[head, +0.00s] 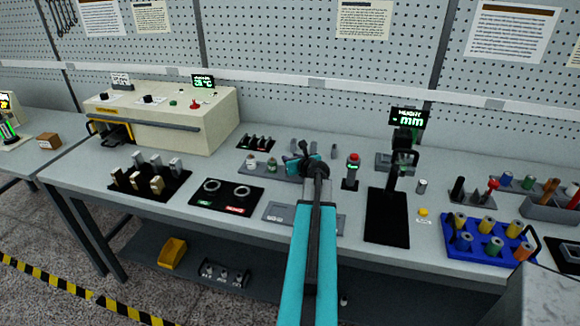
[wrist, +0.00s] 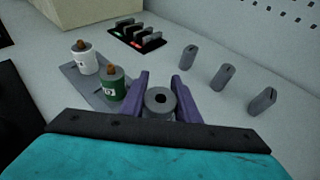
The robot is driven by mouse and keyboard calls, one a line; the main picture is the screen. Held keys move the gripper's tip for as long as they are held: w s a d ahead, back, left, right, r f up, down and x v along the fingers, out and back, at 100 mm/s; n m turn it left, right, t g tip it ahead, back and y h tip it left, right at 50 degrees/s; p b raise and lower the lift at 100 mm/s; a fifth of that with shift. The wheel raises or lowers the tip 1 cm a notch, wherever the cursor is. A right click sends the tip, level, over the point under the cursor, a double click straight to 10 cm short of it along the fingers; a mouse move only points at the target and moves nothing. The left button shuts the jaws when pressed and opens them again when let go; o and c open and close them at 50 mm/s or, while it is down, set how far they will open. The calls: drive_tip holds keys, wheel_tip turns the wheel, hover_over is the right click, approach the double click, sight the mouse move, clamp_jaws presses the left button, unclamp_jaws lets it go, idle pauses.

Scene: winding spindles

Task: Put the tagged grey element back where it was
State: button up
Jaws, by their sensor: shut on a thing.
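My gripper (wrist: 161,88) is shut on a grey cylinder (wrist: 160,99) with a dark hole in its top; its purple fingers lie on either side. No tag shows on the cylinder, and its lower part is hidden. I cannot tell whether it touches anything below. A grey tray (wrist: 76,79) lies to the left and partly under my gripper. On it stand a white can (wrist: 84,58) and a green can (wrist: 115,86), each with a brown top. In the head view my gripper (head: 304,166) is over the bench just right of these cans and hides the cylinder.
Three grey slotted pieces (wrist: 222,76) stand to the right in the wrist view. A black rack (wrist: 138,37) with coloured labels lies behind. In the head view, a red-topped post (head: 352,170) and height gauge (head: 404,150) stand right; a black ring mat (head: 228,198) lies left.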

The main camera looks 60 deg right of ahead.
drive_tip(key=shift+w+a+f+b, duration=0.1)
drive_tip(key=shift+w+f+b, duration=0.05)
drive_tip(key=shift+f+b, duration=0.7)
drive_tip(key=shift+f, duration=0.35)
drive_tip(key=o, duration=1.1)
drive_tip(key=shift+o, duration=0.2)
drive_tip(key=shift+r, duration=0.2)
drive_tip(key=shift+b+v, duration=0.55)
drive_tip(key=shift+v, duration=5.5)
